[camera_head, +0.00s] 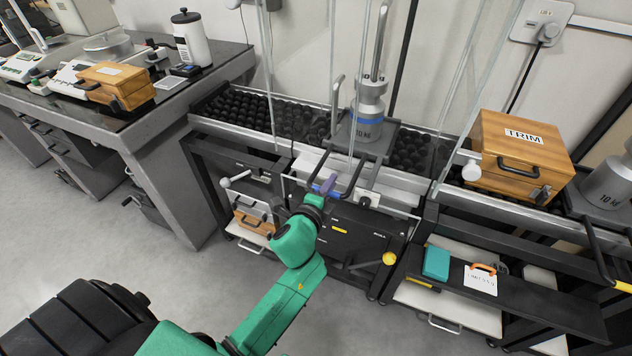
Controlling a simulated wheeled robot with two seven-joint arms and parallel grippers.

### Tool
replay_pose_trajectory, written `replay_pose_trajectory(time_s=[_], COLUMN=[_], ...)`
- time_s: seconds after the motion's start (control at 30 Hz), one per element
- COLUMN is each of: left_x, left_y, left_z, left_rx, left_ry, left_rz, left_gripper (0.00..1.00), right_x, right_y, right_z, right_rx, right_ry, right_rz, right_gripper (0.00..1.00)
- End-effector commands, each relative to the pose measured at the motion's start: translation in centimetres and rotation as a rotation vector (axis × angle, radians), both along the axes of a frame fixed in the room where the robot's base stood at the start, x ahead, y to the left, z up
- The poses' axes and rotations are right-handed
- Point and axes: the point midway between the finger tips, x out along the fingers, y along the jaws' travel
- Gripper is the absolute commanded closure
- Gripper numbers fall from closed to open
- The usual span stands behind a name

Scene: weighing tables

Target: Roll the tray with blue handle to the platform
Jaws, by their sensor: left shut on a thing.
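A dark grey tray (385,143) sits on a bed of black balls and carries a steel weight (370,108) with a blue band. A bar handle comes from its front towards me, with a blue part (328,183) at its near end. My left gripper (322,190) is shut on this blue handle, in front of the table edge. The fingers are small and partly hidden by the green arm. My right gripper is out of view. I cannot tell for sure which surface is the platform.
Glass panes (268,70) stand around the weight. A wooden TRIM box (520,155) and another weight (608,186) are at the right. A black ball bed (245,108) extends left of the tray. A yellow knob (389,258) juts from the cabinet below.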

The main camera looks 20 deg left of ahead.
Motion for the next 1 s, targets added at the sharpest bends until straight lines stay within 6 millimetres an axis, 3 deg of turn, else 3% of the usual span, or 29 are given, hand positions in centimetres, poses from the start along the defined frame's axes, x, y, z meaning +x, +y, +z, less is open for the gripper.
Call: replay_pose_trajectory(time_s=[0.2,0.6,0.63,0.7,1.0], left_x=[0.0,0.0,0.0,0.0,0.0], left_y=[-1.4,-1.6,-1.6,-1.6,-1.6], left_z=[-0.2,-0.1,-0.1,-0.1,0.0], left_rx=[-0.001,0.001,0.001,0.001,0.0], left_ry=[0.004,0.004,0.004,0.004,0.002], left_rz=[0.002,0.004,0.004,0.003,0.002], left_gripper=[1.0,1.0,0.79,0.53,0.53], right_x=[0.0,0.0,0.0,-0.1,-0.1], right_y=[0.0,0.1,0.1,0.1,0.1], right_z=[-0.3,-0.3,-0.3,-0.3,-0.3], right_rx=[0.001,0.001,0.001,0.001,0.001], right_ry=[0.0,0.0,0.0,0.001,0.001], right_rz=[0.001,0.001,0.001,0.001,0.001], right_gripper=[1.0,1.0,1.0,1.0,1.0])
